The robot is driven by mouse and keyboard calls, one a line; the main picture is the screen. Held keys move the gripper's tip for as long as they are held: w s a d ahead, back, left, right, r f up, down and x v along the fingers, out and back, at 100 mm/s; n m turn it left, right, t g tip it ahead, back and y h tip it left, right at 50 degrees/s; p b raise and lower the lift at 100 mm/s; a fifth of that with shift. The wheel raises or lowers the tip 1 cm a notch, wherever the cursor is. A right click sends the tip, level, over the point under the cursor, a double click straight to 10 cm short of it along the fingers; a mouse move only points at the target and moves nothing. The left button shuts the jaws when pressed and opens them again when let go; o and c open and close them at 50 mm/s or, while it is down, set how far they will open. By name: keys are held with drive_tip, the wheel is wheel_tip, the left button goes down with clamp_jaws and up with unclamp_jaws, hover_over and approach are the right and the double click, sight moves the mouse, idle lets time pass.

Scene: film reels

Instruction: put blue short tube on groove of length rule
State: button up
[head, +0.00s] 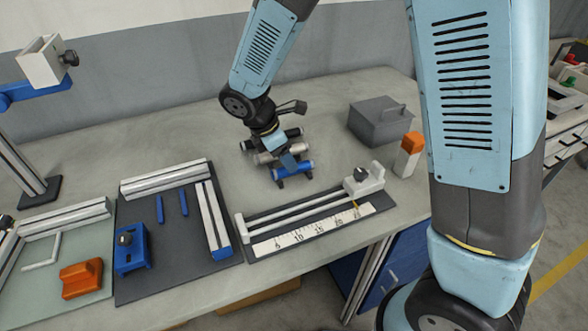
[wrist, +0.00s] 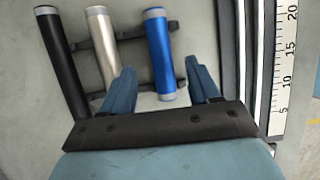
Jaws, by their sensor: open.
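The blue tube (wrist: 159,50) has grey ends and lies on a dark rack beside a silver tube and a black tube. In the head view the blue tube (head: 303,165) is partly hidden by my gripper. My gripper (wrist: 162,70) is open, with one finger on each side of the blue tube in the wrist view; I cannot tell whether they touch it. In the head view my gripper (head: 287,162) is low over the rack. The length rule (head: 312,229) has a numbered white scale, long rails with a groove and an end block. Its scale (wrist: 285,60) shows at right in the wrist view.
The silver tube (wrist: 101,45) lies close beside my left finger, with the black tube (wrist: 62,60) beyond. A grey box (head: 377,124) and an orange-topped block (head: 408,154) stand right of the rack. A dark board with blue parts (head: 132,250) lies left of the rule.

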drive_tip(key=x, duration=0.4)
drive_tip(key=shift+f, duration=0.1)
clamp_jaws()
idle(0.5)
